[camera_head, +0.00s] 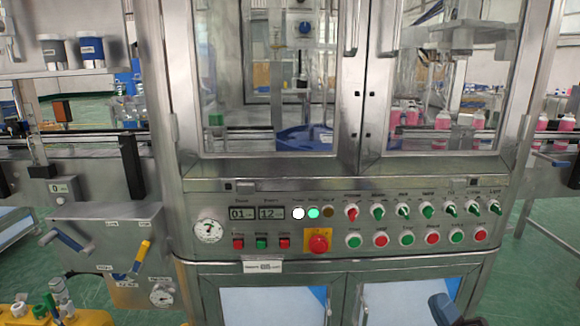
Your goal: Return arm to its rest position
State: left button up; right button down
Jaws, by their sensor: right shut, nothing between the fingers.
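My right gripper (443,308) shows at the bottom edge, right of centre, as a small dark blue-grey shape. It is shut and empty. It is in front of the lower right cabinet door (400,300) of the machine, below the control panel (370,225). Most of the right arm is out of the frame. My left gripper is not in view.
The steel machine with glass doors (440,80) fills the middle. Its panel carries several knobs, buttons and a red emergency stop (318,241). Pink bottles (442,120) stand on the conveyor behind the glass. A yellow item (90,317) with small bottles is at lower left.

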jog(key=w+d+r+n+g+y, duration=0.1)
jog(key=d+r+n+g+y, duration=0.25)
jog(key=d+n, duration=0.2)
jog(key=s+a+f+m+g+h, duration=0.1)
jog(key=s+f+m+g+h, duration=0.2)
jog(key=s+f+m+h, duration=0.65)
jog(key=s+f+m+g+h, duration=0.3)
jog(key=s+f+m, duration=0.55)
jog(key=s, duration=0.85)
jog(key=s+a+f+m+g+h, duration=0.2)
jog(key=s+f+m+g+h, duration=0.15)
jog(key=s, duration=0.85)
jog(key=shift+w+a+m+t, duration=0.6)
jog(key=shift+a+m, duration=1.45)
jog(key=shift+m, duration=0.25)
pick_arm(q)
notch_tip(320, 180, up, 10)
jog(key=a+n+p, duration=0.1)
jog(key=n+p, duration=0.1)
jog(key=p, duration=1.3)
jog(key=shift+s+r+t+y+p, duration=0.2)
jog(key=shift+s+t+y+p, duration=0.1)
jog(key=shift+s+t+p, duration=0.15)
pick_arm(e)
notch_tip(320, 180, up, 10)
jog(key=d+m+h, duration=0.1)
jog(key=shift+s+d+m+t, duration=0.2)
jog(key=shift+s+m+t, duration=0.2)
jog(key=shift+s, duration=0.05)
